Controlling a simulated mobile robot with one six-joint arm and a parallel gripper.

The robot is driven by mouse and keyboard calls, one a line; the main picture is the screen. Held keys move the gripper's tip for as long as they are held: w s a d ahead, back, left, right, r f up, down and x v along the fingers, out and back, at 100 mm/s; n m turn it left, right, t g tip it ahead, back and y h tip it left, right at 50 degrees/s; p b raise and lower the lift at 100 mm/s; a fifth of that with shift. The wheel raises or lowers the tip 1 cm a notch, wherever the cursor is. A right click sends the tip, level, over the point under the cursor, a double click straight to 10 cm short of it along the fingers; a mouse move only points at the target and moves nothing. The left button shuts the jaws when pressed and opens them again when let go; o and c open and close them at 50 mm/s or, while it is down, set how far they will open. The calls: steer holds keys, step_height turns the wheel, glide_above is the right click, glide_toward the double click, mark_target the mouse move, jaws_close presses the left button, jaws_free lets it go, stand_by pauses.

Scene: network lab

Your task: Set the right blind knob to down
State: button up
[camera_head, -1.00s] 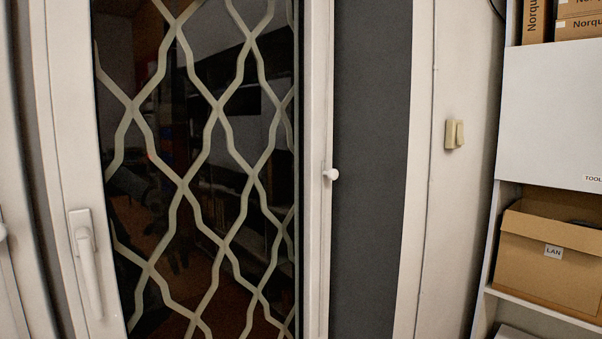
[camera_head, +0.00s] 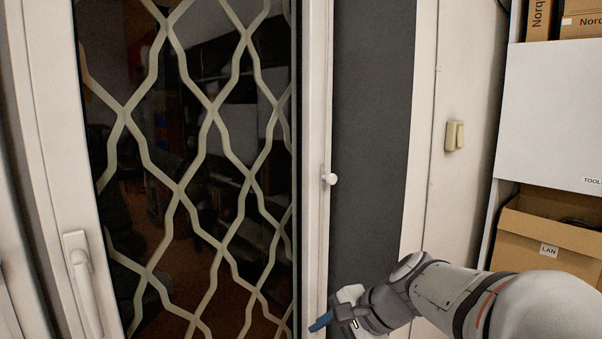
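The right blind knob (camera_head: 329,179) is a small round white knob on the white strip right of the window pane, around mid-height in the picture. My gripper (camera_head: 322,322) is at the bottom of the picture, below the knob and apart from it. It points left in front of the strip. One blue fingertip shows; the other finger is hidden or out of the picture, so its opening cannot be told.
The window with a lattice grille (camera_head: 190,160) fills the left, with a white handle (camera_head: 82,283). A dark panel (camera_head: 372,130) lies right of the knob. A light switch (camera_head: 454,135) and a shelf with a LAN box (camera_head: 549,240) stand further right.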

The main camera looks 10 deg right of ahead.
steer(key=w+d+r+m+t+y+p, duration=0.2)
steer(key=w+r+m+t, duration=0.1)
steer(key=w+r+m, duration=0.3)
steer(key=w+d+r+m+t+y+p, duration=0.1)
steer(key=w+d+r+m+t+p, duration=0.15)
steer(key=w+r, duration=0.4)
steer(key=m+t+p, duration=0.1)
steer(key=m+t, duration=0.4)
steer(key=m, duration=0.3)
glide_toward(334, 180)
steer(key=w, duration=0.1)
steer(key=shift+y, duration=0.4)
steer(key=p+x, duration=0.2)
steer(key=x, duration=0.5)
steer(key=shift+w+a+f+p, duration=0.15)
steer(key=shift+w+a+p, duration=0.05)
steer(key=shift+a+p, duration=0.1)
steer(key=shift+c, duration=0.6)
jaws_close()
